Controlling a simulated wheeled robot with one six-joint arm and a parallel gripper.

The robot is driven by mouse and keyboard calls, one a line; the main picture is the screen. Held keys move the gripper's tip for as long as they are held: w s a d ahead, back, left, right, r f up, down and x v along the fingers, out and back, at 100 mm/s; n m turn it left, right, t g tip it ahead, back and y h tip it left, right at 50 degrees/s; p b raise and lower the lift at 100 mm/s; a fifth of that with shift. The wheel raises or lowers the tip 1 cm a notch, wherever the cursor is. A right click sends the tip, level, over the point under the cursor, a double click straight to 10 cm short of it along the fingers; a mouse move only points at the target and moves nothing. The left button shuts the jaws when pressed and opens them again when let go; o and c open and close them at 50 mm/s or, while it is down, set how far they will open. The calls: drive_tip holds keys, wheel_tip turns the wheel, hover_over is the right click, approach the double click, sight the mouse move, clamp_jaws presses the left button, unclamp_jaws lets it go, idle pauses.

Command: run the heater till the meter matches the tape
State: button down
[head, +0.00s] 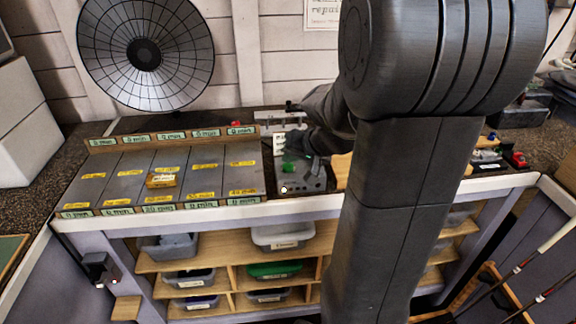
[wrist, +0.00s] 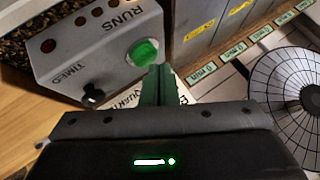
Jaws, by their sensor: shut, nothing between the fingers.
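The round dish with a dark hub (head: 144,54), which looks like the heater, stands against the back wall at left. It shows no glow and also appears in the wrist view (wrist: 292,82). A grey control box (head: 312,180) sits near the bench's front edge. In the wrist view, it reads "RUNS" and "TIMED" and carries a green button (wrist: 142,52), a black knob (wrist: 93,94) and several small dark lamps. My gripper (wrist: 159,70) is shut and empty, fingertips right by the green button; I cannot tell whether they touch it. I cannot make out a meter.
A grey panelled board (head: 125,187) with yellow tape labels and strips of "min" tags lies left of the box. A pale lettered plate (head: 282,122) stands behind the box. Bins (head: 283,236) fill shelves below. Small items (head: 490,155) lie at right.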

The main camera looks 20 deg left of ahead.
sight(291, 167)
drive_tip(key=shift+f+b, duration=0.55)
drive_tip(key=shift+b, duration=0.1)
idle(0.5)
drive_tip(key=shift+r, duration=0.15)
drive_tip(key=shift+r+p, duration=0.6)
drive_tip(key=shift+r, duration=0.25)
drive_tip(key=shift+r+p, duration=1.75)
drive_tip(key=shift+r, duration=0.75)
drive_tip(key=shift+f, duration=0.15)
drive_tip(key=shift+f+b, duration=0.8)
drive_tip(key=shift+f, duration=0.1)
drive_tip(key=r+p, duration=0.1)
drive_tip(key=p, duration=0.2)
drive_tip(key=shift+r+p, duration=1.9)
drive_tip(key=shift+r, duration=0.55)
